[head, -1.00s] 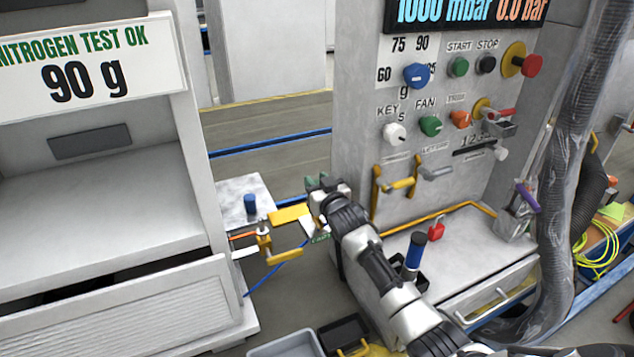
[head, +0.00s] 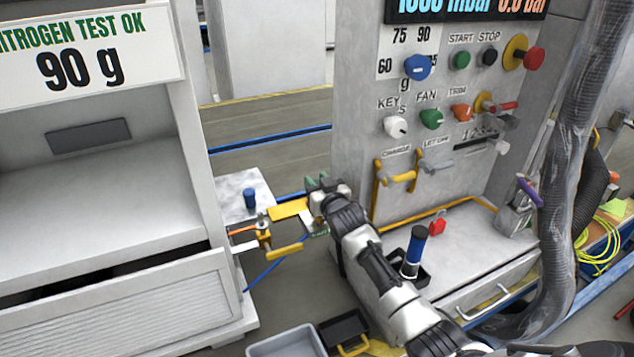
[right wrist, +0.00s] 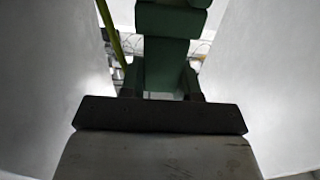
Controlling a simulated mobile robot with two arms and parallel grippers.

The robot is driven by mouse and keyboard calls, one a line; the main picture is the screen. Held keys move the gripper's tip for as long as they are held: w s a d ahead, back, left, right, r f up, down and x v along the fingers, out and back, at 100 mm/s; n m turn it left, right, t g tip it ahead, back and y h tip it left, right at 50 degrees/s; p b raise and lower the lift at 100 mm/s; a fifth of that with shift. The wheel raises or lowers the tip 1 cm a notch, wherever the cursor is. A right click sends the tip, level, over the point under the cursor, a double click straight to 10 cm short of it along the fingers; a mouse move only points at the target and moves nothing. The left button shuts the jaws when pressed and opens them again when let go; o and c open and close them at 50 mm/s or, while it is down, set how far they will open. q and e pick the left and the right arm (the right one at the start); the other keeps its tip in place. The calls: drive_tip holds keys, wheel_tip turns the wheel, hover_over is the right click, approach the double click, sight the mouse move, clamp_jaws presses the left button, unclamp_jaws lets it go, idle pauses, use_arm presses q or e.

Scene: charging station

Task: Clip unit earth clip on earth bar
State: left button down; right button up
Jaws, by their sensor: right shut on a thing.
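My right gripper (head: 318,192) reaches in from the lower right, between the two grey cabinets. It is shut on a dark green piece, apparently the unit earth clip (right wrist: 168,60), which shows in the right wrist view with a yellow-green cable (right wrist: 108,28) beside it. A flat yellow bar (head: 288,209), possibly the earth bar, lies just left of the gripper. A small white plate with green marks (head: 314,225) is under the gripper. The arm and fingers hide whether the clip touches the bar. My left gripper is not in view.
A control panel (head: 420,150) with knobs and levers rises to the right. A blue-handled tool (head: 415,248) stands upright by my arm. A yellow valve handle (head: 284,251) and a blue knob (head: 250,198) are at left. A ribbed hose (head: 575,170) hangs at far right.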

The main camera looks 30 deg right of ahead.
drive_tip(key=shift+f+b, duration=0.7)
drive_tip(key=shift+f, duration=0.4)
drive_tip(key=o, duration=1)
drive_tip(key=s, duration=1)
drive_tip(key=shift+s+a+p, duration=0.3)
drive_tip(key=shift+s+a, duration=0.05)
drive_tip(key=shift+s, duration=0.05)
